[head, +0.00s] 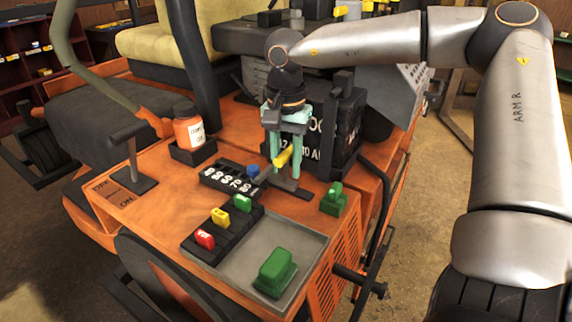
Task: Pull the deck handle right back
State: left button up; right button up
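A lever with a yellow grip (283,158) stands on the orange console beside a dark slotted plate (292,189); I take it for the deck handle, but no label on it is readable. My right gripper (279,176) comes down from above with its teal fingers apart. The yellow grip lies slantwise between or just in front of the fingers; I cannot tell whether they touch it. The gripper partly hides the lever's shaft. My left gripper is not in view.
A black T-handle (130,150) and an orange bottle (189,128) stand on the left. Red, yellow and green switches (222,218) and a grey tray (245,261) with a green block (274,271) are in front. A black battery box (340,128) stands close behind the gripper.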

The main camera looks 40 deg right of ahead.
jog(key=shift+f, duration=0.45)
jog(key=shift+c, duration=0.2)
grip_shut()
jog(key=shift+r, duration=0.1)
dwell(0.8)
